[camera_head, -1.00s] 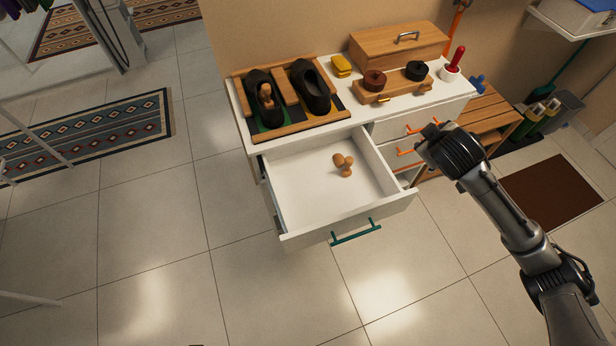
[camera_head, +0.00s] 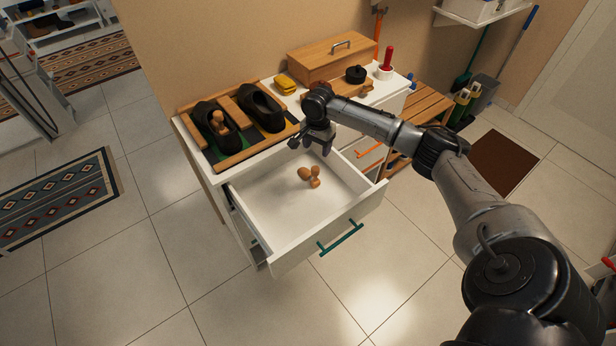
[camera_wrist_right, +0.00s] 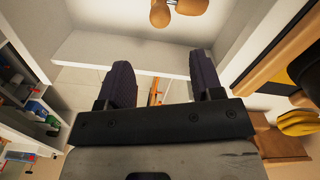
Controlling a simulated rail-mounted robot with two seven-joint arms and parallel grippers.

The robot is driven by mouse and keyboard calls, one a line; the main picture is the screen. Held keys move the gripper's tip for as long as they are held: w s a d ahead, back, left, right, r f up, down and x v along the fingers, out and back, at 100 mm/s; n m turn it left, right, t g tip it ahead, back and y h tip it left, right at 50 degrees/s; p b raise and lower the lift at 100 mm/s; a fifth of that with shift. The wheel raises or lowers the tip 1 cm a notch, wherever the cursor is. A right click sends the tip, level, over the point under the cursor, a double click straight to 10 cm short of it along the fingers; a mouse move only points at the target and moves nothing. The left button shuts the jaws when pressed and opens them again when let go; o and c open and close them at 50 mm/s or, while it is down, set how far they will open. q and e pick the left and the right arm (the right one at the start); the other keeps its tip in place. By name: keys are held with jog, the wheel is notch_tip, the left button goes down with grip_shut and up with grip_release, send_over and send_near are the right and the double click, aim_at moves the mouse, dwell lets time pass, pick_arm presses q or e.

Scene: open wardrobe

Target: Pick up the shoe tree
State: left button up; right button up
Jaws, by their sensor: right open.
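A wooden shoe tree (camera_head: 310,176) with rounded ends lies on the white floor of the open drawer (camera_head: 285,212). It also shows at the top edge of the right wrist view (camera_wrist_right: 178,10), partly cut off. My right gripper (camera_head: 313,146) is open and empty above the rear of the drawer, apart from the shoe tree and behind it in the head view. Its two dark fingers (camera_wrist_right: 163,80) are spread in the right wrist view. Another wooden shoe tree (camera_head: 217,122) sits in the left black shoe (camera_head: 213,135) on the dresser top. My left gripper is not in view.
The right black shoe (camera_head: 261,108) stands in the wooden-edged tray. A yellow item (camera_head: 285,83), a wooden box (camera_head: 335,57) and a white cup (camera_head: 384,72) with a red handle stand along the dresser's back. The drawer front (camera_head: 330,232) has a green handle. The floor in front is clear.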

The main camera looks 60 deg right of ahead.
aim_at(316, 173)
jog(key=shift+m, duration=0.3)
notch_tip(316, 173, down, 9)
jog(key=shift+r+b, duration=0.2)
jog(key=shift+b, duration=1)
jog(key=shift+f+b, duration=1.15)
jog(key=shift+f, duration=1.5)
jog(key=c, duration=0.9)
notch_tip(316, 173, up, 9)
jog(key=p, duration=0.3)
jog(key=shift+r, duration=0.6)
jog(key=shift+w+a, duration=0.1)
jog(key=shift+a, duration=0.05)
